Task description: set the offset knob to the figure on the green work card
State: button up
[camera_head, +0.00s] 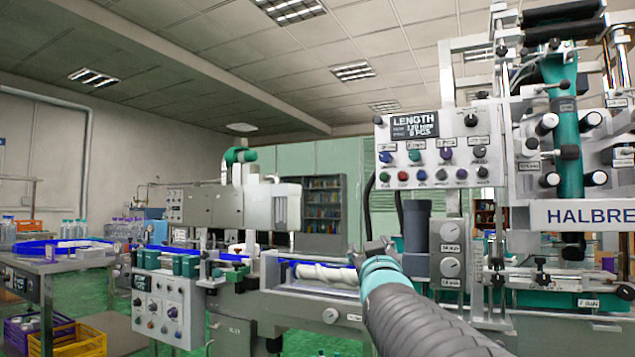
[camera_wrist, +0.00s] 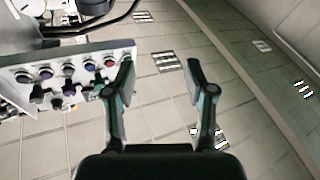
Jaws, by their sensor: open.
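A grey control panel (camera_head: 428,148) on the machine carries a dark display (camera_head: 414,124) headed LENGTH, with several coloured knobs and buttons below and beside it. Their small labels are not readable, so I cannot tell which is the offset knob. The same kind of panel (camera_wrist: 90,58) shows at the left in the wrist view, tilted, with several knobs. My gripper (camera_wrist: 160,68) is open and empty, with the panel's edge beside its left finger and no contact that I can make out. In the head view my gripper (camera_head: 379,246) is small, below and left of the panel. I cannot make out a green work card.
A column with pale dials (camera_head: 450,240) stands right of my gripper. A conveyor with a white screw (camera_head: 325,273) runs below it. A second control box (camera_head: 160,308) is at lower left. A table with a blue ring (camera_head: 62,245) and crates stands far left.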

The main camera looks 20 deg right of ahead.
aim_at(414, 155)
jog(key=s+d+r+m+t+h, duration=0.2)
jog(key=s+d+r+h, duration=0.1)
jog(key=d+r+h, duration=0.65)
jog(key=shift+y, duration=0.55)
jog(key=p+x, duration=0.1)
jog(key=x, duration=0.4)
jog(key=p+x, duration=0.1)
jog(key=x, duration=0.4)
jog(key=p+x, duration=0.1)
jog(key=x, duration=0.3)
jog(key=shift+w+r+p, duration=0.1)
jog(key=shift+r+p, duration=0.3)
jog(key=shift+r, duration=0.15)
jog(key=shift+a, duration=0.1)
jog(key=shift+m, duration=0.3)
grip_shut()
